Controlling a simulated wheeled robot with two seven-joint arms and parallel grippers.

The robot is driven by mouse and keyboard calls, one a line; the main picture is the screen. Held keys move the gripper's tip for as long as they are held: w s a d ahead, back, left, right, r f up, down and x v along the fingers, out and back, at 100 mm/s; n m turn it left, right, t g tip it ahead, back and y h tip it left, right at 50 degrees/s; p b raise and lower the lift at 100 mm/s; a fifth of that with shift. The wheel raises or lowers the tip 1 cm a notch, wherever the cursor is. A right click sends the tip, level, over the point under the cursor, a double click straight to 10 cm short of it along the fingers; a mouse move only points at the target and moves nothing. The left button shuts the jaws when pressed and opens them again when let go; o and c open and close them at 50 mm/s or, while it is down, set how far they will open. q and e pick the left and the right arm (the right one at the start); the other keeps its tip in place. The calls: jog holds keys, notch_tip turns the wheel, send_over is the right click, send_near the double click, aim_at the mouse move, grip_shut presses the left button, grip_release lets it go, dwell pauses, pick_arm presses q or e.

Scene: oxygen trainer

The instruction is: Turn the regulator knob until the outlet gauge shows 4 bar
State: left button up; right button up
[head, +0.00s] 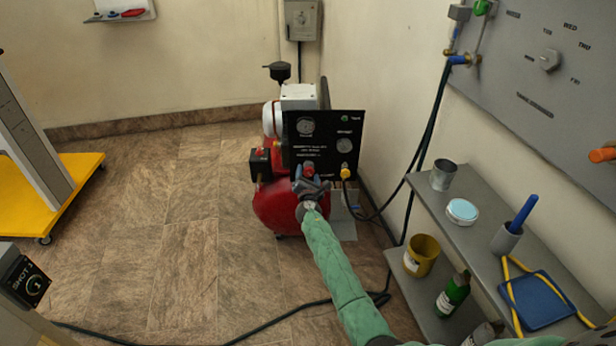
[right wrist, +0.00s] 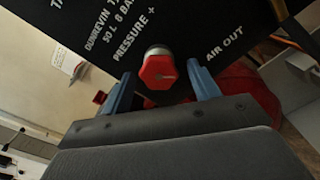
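The red regulator knob (right wrist: 158,72) sits on the black panel (right wrist: 100,28) below the word PRESSURE in the right wrist view. In the head view the knob (head: 308,169) shows low on the panel (head: 322,160). My right gripper (right wrist: 161,80) is open, with one blue finger on each side of the knob and gaps visible between. In the head view the right gripper (head: 311,184) is just in front of the knob. The panel has a left gauge (head: 306,126) and a right gauge (head: 344,145); their labels and needles are too small to read surely. My left gripper is out of view.
The panel is on a red compressor (head: 268,208) near the wall. A yellow hose fitting (head: 345,171) sits right of the knob. Grey shelves (head: 470,238) with cans and bottles stand at the right. A yellow-based trolley (head: 85,175) is at the left. Floor between is mostly clear.

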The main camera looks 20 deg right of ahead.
jog(key=shift+s+a+f, duration=0.1)
jog(key=shift+s+a, duration=0.05)
jog(key=shift+s, duration=0.35)
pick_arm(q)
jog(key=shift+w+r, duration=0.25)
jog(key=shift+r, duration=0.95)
pick_arm(e)
jog(key=v, duration=0.6)
jog(key=shift+s, duration=0.35)
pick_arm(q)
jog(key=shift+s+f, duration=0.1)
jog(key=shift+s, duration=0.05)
pick_arm(e)
jog(key=shift+m, duration=0.3)
